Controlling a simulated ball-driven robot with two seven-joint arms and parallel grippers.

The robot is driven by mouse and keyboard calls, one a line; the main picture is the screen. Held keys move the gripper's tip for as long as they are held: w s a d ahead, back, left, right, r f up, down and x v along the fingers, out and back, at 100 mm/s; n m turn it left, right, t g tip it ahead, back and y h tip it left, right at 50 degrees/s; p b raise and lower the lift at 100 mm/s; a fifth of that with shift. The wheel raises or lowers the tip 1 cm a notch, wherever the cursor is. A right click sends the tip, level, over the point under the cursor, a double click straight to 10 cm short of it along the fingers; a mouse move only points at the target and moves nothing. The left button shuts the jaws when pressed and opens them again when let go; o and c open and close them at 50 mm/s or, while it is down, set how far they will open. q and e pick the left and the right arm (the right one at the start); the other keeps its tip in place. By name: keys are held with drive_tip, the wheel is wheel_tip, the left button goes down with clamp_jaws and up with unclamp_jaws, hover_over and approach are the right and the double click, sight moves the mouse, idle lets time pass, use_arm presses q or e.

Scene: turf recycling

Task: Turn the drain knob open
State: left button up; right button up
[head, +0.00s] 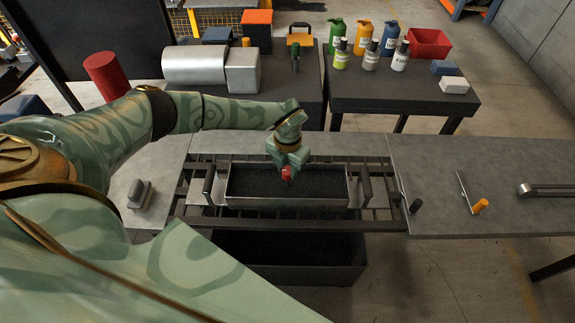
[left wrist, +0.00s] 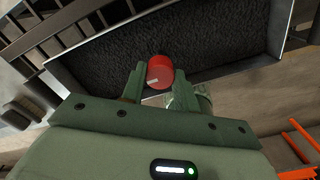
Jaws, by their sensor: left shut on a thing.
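In the left wrist view the red knob (left wrist: 160,72) sits between the two fingers of my left gripper (left wrist: 158,92). My left gripper (head: 290,166) reaches down over the tray and is shut on the knob, hiding part of it. A small pale mark shows on the knob's face. My right gripper does not show in either view.
The tray rests on a dark slatted grate (head: 380,190), with black handles (head: 365,186) at its ends. A dark bin (head: 290,260) stands below. An orange-handled tool (head: 480,206) lies on the right grey bench (head: 450,170). Bottles (head: 363,45) stand on the back table.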

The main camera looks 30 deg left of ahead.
use_arm(q)
drive_tip(key=shift+w, duration=0.1)
drive_tip(key=o, duration=1)
wheel_tip(320, 180, up, 16)
drive_tip(key=shift+r+p, duration=0.2)
drive_tip(key=shift+p, duration=0.45)
